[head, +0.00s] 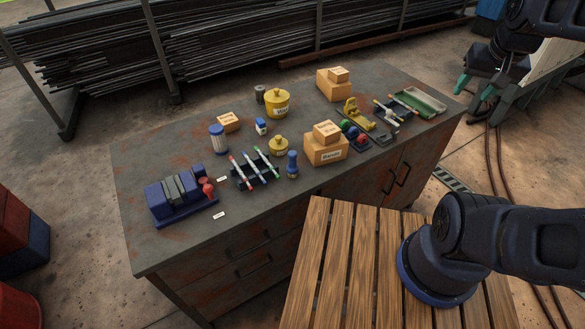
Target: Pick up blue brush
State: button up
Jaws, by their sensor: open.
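Several slim brush- or pen-like sticks with coloured parts lie side by side across a black rack (239,184) at the front left-middle of the grey workbench. The middle one, with blue on it, looks like the blue brush (249,168); it is too small to be sure. My gripper (474,92) is at the upper right, past the bench's right end, with its two teal-tipped fingers apart and empty. It is far from the rack.
A blue vise-like block (175,200) stands left of the rack, and a small blue bottle-like thing (292,164) right of it. Yellow pots, cardboard boxes (325,150), a blue-lidded jar (217,139) and a green tray (418,101) share the workbench (140,245). Its front-left top is clear.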

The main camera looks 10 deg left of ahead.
jog(key=w+a+f+m+g, duration=0.25)
jog(key=w+a, duration=0.35)
jog(key=a, duration=0.4)
jog(key=m+g, duration=0.2)
jog(key=m, duration=0.4)
send_near(292, 160)
jog(key=shift+w+f, duration=0.1)
jog(key=shift+w, duration=0.65)
jog(key=shift+s+a+f, duration=0.1)
jog(key=shift+s+f, duration=0.05)
jog(key=shift+f, duration=0.1)
jog(key=shift+a+f, duration=0.1)
jog(key=shift+f, duration=5.15)
grip_shut()
